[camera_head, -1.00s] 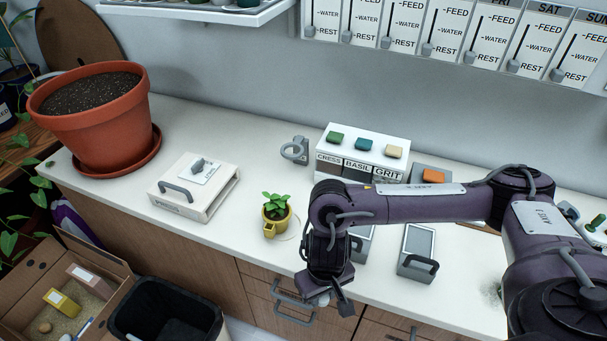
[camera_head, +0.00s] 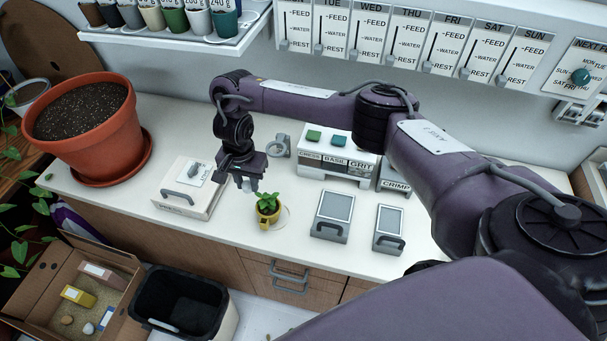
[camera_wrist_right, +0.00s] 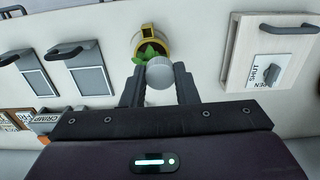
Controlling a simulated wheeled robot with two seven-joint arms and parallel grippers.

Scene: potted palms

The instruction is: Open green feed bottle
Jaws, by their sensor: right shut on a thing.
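My right gripper (camera_head: 243,183) is above the counter, between the pale box with a handle and the small yellow pot. In the right wrist view its fingers are shut on a round, whitish-grey piece (camera_wrist_right: 160,72), seen end-on. I cannot tell whether this is a cap or part of a bottle. Only a small pale bit of it shows below the fingers in the head view. I cannot make out a green feed bottle in either view. My left gripper is not in view.
The yellow pot (camera_head: 267,212) with a green plant stands close by the gripper. The handled pale box (camera_head: 187,190) is to its left, a grey ring holder (camera_head: 279,146) behind. A black bin (camera_head: 180,302) and an open carton (camera_head: 45,265) stand below the counter.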

